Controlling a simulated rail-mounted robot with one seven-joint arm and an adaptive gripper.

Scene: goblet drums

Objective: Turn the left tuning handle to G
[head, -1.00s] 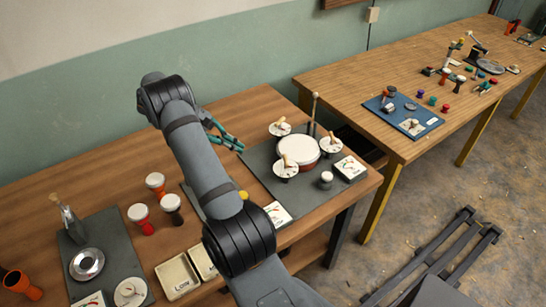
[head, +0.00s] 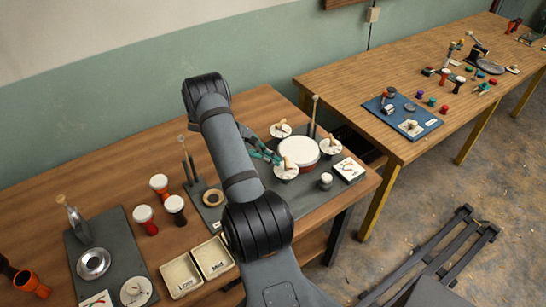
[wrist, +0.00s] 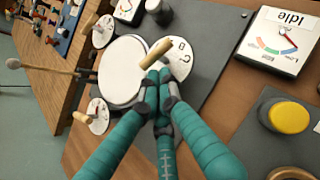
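A white-topped drum (head: 298,152) stands on a dark mat with round white tuning dials around it, each with a wooden handle. The dial nearest my gripper (head: 287,172) is at the drum's near left in the head view. In the wrist view this dial (wrist: 181,68) shows letters, including what looks like D and C, and its wooden handle (wrist: 157,53) lies slanted across it. My gripper (wrist: 157,80) has its teal fingertips drawn together right at the handle's lower end. The handle does not appear between them; contact is unclear. The gripper also shows in the head view (head: 274,156).
Other dials (wrist: 103,31) (wrist: 98,115) flank the drum. A mallet (head: 315,112) stands upright behind it. A meter box (wrist: 285,38) reads "Idle", and a yellow button (wrist: 289,117) sits nearby. Small drums (head: 144,219) and bins (head: 181,275) are left of my arm.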

